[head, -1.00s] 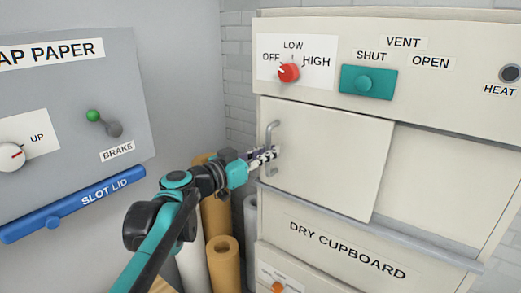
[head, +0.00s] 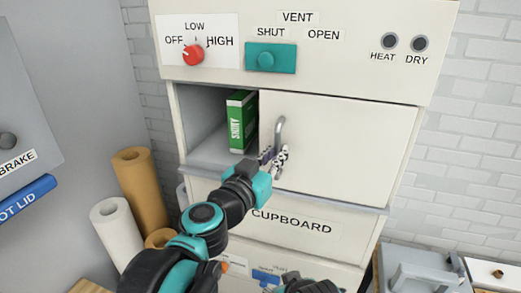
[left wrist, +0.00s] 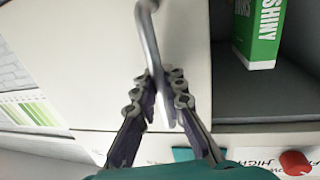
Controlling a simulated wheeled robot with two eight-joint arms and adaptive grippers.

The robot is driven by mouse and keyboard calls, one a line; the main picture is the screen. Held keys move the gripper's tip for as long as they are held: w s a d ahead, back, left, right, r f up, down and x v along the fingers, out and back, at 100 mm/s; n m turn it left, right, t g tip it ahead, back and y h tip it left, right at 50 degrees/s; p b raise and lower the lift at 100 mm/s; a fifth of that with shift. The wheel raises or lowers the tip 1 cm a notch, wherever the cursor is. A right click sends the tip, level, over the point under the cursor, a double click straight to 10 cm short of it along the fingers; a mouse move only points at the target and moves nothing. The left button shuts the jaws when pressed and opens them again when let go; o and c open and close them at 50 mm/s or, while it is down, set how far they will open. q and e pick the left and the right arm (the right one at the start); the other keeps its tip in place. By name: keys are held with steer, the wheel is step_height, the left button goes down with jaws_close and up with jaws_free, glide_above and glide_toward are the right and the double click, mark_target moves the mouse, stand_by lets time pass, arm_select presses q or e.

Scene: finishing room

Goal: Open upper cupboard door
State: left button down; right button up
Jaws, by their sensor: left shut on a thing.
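The upper cupboard door (head: 345,140) is a cream sliding panel, standing on the right side of its opening. The left part of the opening is uncovered and shows the grey inside. A grey bar handle (head: 279,128) stands upright near the door's left edge. My left gripper (head: 275,160) is shut on the lower part of this handle. In the left wrist view, the fingers (left wrist: 160,90) close around the handle (left wrist: 150,38), and the door edge is beside the dark opening. My right gripper's fingers do not show; a dark part at the bottom of the head view is unclear.
A green SHINY box (head: 241,122) stands inside the opening, left of the door edge. Above are a red knob (head: 193,55) and a teal vent slider (head: 270,58). Paper rolls (head: 140,190) stand at left. A grey ledge (head: 330,201) runs under the door.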

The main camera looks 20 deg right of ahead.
arm_select(q)
steer(key=shift+s+d, duration=0.1)
steer(key=c, duration=1.6)
jaws_free()
steer(key=v, duration=1.2)
steer(key=a+f+n+g+y+b, duration=0.15)
steer(key=a+f+b, duration=0.35)
steer(key=f, duration=0.7)
steer(key=a+f+y+b, duration=0.2)
steer(key=f+b, duration=0.5)
steer(key=f, duration=0.5)
steer(key=a+f+n+g+y+b, duration=0.15)
steer(key=a+f+b, duration=0.35)
steer(key=f, duration=0.6)
steer(key=s+a+f+n+y+b, duration=0.1)
steer(key=a+f+n+y+b, duration=0.1)
steer(key=a+f+b, duration=0.2)
steer(key=s+a+f+n+g+y+b, duration=0.1)
steer(key=s+a+f+n+y+b, duration=0.1)
steer(key=a+f, duration=0.6)
steer(key=s+a+f+n+g+y+b, duration=0.1)
steer(key=a+f+y+b, duration=0.3)
steer(key=f, duration=0.9)
steer(key=shift+s+a+f+n+b, duration=0.1)
steer(key=shift+s+a+n+b, duration=0.2)
steer(key=shift+a+b, duration=0.2)
steer(key=shift+s+a+f+n+b, duration=0.1)
steer(key=shift+s+a+n+b, duration=0.1)
steer(key=shift+a+n+b, duration=0.25)
